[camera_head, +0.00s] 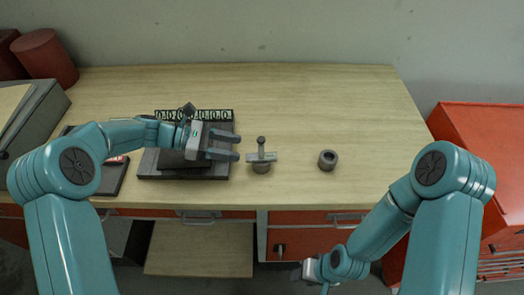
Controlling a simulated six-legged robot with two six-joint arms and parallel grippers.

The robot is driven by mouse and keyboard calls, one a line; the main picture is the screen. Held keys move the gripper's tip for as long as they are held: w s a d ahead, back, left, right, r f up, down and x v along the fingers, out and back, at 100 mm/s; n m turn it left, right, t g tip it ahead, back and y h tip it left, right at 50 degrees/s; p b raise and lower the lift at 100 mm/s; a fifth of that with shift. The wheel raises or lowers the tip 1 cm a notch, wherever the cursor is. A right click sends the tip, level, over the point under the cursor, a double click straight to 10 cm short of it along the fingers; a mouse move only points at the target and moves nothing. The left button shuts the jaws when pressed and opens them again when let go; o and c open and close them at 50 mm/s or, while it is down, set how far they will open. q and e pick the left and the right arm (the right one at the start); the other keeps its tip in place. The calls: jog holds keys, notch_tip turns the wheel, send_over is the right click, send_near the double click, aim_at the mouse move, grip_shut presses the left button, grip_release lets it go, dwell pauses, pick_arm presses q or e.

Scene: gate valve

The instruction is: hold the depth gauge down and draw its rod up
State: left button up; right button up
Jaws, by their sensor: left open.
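The depth gauge (255,157) stands upright on the bench, left of the picture's middle. It has a flat crossbar and a short rod with a rounded top rising from it. The crossbar sits over a small round grey part (262,168). My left gripper (238,147) is open and empty just left of the gauge, its two fingers pointing right toward it, apart from it. My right gripper (310,275) hangs low in front of the bench's drawers, away from the gauge. Its fingers are too small and turned away to judge.
A grey ring-shaped part (328,160) stands right of the gauge on the wooden bench (370,110). A dark block on a plate (215,172) lies under my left gripper, with a numbered strip (220,115) behind. The bench's right side is clear. A red cabinet (480,140) stands at right.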

aim_at(258, 153)
pick_arm(q)
jog(key=b+x, duration=0.1)
jog(key=x, duration=0.5)
jog(key=shift+s+d, duration=0.1)
jog(key=shift+s, duration=0.05)
jog(key=shift+d+f+b, duration=0.1)
jog(key=shift+d+b, duration=0.2)
jog(key=shift+d, duration=0.1)
jog(key=shift+s+d, duration=0.15)
jog(key=shift+d, duration=0.05)
jog(key=shift+a, duration=0.1)
